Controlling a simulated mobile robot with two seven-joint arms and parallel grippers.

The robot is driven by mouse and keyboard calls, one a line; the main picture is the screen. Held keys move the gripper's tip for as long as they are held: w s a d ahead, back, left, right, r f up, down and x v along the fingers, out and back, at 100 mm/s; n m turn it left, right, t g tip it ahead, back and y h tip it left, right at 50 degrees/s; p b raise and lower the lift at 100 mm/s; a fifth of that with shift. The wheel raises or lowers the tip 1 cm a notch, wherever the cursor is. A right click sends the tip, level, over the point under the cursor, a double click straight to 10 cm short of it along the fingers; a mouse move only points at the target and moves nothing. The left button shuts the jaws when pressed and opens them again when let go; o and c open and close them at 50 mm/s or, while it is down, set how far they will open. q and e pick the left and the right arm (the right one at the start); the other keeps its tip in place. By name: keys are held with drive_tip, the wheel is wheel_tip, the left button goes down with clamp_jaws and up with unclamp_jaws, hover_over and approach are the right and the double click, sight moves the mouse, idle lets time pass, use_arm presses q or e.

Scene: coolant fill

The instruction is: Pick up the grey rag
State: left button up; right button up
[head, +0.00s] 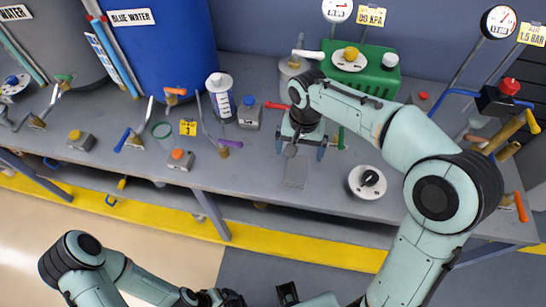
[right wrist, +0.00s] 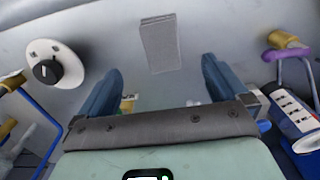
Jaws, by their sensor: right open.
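The grey rag (head: 295,172) lies flat on the grey bench as a folded rectangle. It also shows in the right wrist view (right wrist: 158,43), upper middle, beyond the fingertips and between their lines. My right gripper (head: 300,150) points down over the bench just behind the rag. In the right wrist view its two blue fingers (right wrist: 158,85) are wide apart with nothing between them. My left gripper (head: 228,299) is partly visible at the bottom edge, away from the bench; its jaws are not clear.
A white dial knob (head: 367,182) sits right of the rag. A green machine (head: 360,70) stands behind the right arm. A white-and-blue bottle (head: 221,98), a purple-handled valve (head: 228,143) and a button box (head: 180,159) stand to the left. The bench around the rag is clear.

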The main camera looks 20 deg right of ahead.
hover_over(295, 175)
drive_tip(key=f, duration=0.4)
drive_tip(key=f+b, duration=0.1)
drive_tip(key=f, duration=0.1)
drive_tip(key=shift+s+f, duration=0.25)
drive_tip(key=shift+f, duration=0.15)
drive_tip(key=shift+w+f, duration=0.2)
drive_tip(key=shift+f, duration=2.75)
drive_tip(key=c, duration=1.2)
use_arm(q)
drive_tip(key=shift+s+f, duration=0.45)
drive_tip(key=shift+f, duration=0.15)
use_arm(e)
drive_tip(key=shift+r, duration=0.2)
use_arm(q)
drive_tip(key=r+p, duration=0.1)
drive_tip(key=w+r+p, duration=0.1)
drive_tip(key=r, duration=0.1)
drive_tip(key=shift+w, duration=0.2)
use_arm(e)
wheel_tip(295, 175, up, 20)
drive_tip(key=shift+f, duration=0.15)
